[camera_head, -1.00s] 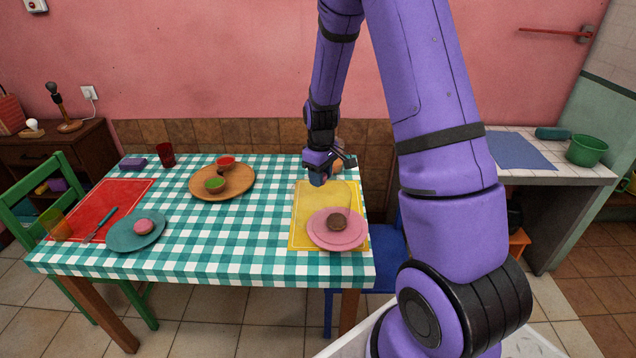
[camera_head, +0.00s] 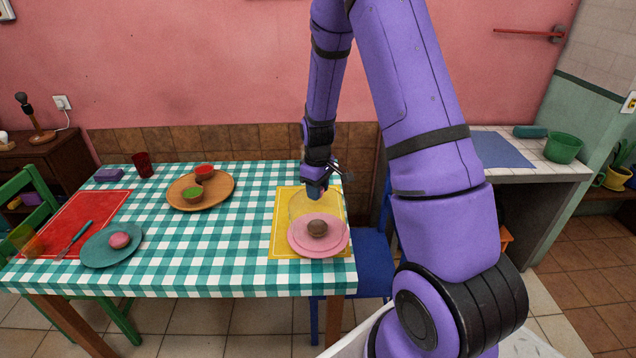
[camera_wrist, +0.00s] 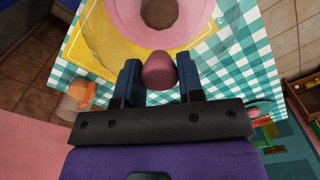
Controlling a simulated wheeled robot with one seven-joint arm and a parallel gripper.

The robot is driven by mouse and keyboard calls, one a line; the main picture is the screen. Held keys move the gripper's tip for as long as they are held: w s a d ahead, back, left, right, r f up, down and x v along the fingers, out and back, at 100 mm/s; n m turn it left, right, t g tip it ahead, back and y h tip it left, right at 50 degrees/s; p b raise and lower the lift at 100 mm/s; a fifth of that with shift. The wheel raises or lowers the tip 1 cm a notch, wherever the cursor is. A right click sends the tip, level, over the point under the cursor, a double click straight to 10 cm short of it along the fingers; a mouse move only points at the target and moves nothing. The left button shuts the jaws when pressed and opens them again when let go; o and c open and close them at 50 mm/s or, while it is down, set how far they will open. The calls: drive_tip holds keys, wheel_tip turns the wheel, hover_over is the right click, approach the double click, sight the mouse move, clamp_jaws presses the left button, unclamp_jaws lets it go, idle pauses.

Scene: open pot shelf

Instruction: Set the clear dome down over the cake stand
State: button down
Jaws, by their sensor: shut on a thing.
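The pink cake stand (camera_head: 299,243) sits on the yellow placemat at the table's near right corner, with a brown cake (camera_head: 317,228) on it. The clear dome (camera_head: 299,207) shows as a faint outline, overlapping the far part of the stand in the head view. My gripper (camera_head: 315,188) is above it, pointing down. In the wrist view, my gripper (camera_wrist: 160,82) is shut on the dome's dull red knob (camera_wrist: 158,71). The stand (camera_wrist: 190,22) and cake (camera_wrist: 159,12) show at the top there. The dome's lower rim is too faint to tell its height above the stand.
A yellow placemat (camera_head: 281,222) lies under the stand. A wooden tray (camera_head: 215,200) with small bowls stands left. A blue chair (camera_head: 368,262) is at the right. The table's middle is clear.

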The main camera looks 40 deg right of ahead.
drive_tip(key=shift+f, duration=2.1)
drive_tip(key=c, duration=0.7)
unclamp_jaws()
drive_tip(key=shift+o, duration=0.2)
wheel_tip(320, 180, up, 11)
drive_tip(key=shift+f, duration=0.1)
